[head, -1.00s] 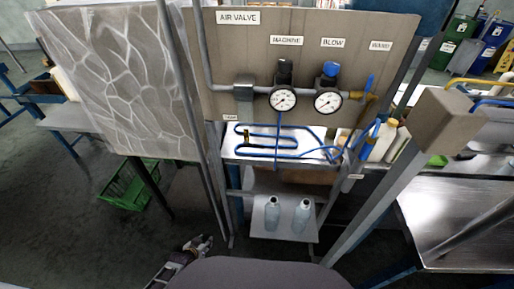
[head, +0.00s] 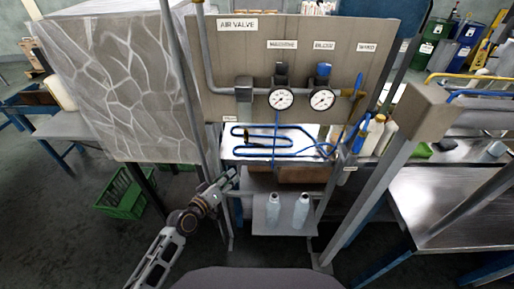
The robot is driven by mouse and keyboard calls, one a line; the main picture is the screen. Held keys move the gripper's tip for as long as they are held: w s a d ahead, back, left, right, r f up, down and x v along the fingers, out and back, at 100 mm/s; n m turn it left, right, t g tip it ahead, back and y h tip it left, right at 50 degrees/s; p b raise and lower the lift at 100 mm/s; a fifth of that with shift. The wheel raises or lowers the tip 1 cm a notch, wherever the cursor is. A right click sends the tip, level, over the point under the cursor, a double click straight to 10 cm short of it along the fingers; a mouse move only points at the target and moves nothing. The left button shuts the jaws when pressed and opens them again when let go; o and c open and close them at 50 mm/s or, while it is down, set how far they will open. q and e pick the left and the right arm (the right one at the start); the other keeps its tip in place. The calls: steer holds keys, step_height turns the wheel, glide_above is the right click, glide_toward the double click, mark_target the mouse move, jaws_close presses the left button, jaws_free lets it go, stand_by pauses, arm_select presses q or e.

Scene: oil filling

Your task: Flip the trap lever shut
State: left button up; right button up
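A small dark, upright part (head: 246,136), possibly the trap lever, shows below the air valve panel (head: 350,60), by the looped blue hose (head: 275,152). It is too small to tell which way it is set. My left gripper (head: 233,178) is at the end of the arm that comes up from the lower left. It is beside the frame's left post, below and slightly left of this part, and apart from it. Its fingers are too small and blurred to tell open from shut. My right gripper is out of view.
Two gauges (head: 281,99) (head: 322,100) with knobs sit on the panel. Two pale bottles (head: 301,211) (head: 272,211) stand on the low shelf (head: 285,228). Grey posts flank the frame. A green crate (head: 122,195) is on the floor at left and a metal table (head: 450,215) at right.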

arm_select(q)
step_height(320, 180, up, 10)
steer(key=s+d+n+h, duration=0.2)
steer(key=s+d+h, duration=0.1)
steer(key=n+p, duration=0.1)
glide_toward(259, 145)
steer(key=shift+x, duration=1.5)
steer(key=shift+t, duration=0.3)
steer(key=shift+f+p+x, duration=0.2)
steer(key=shift+p+x, duration=0.1)
steer(key=shift+x, duration=1.6)
steer(key=shift+f+p+x, duration=0.2)
steer(key=shift+p+x, duration=0.05)
steer(key=shift+x, duration=1.65)
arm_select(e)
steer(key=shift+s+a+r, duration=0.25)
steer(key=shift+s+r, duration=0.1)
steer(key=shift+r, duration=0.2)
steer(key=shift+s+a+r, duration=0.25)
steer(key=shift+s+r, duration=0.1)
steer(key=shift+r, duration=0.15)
arm_select(q)
steer(key=shift+c, duration=0.2)
jaws_close()
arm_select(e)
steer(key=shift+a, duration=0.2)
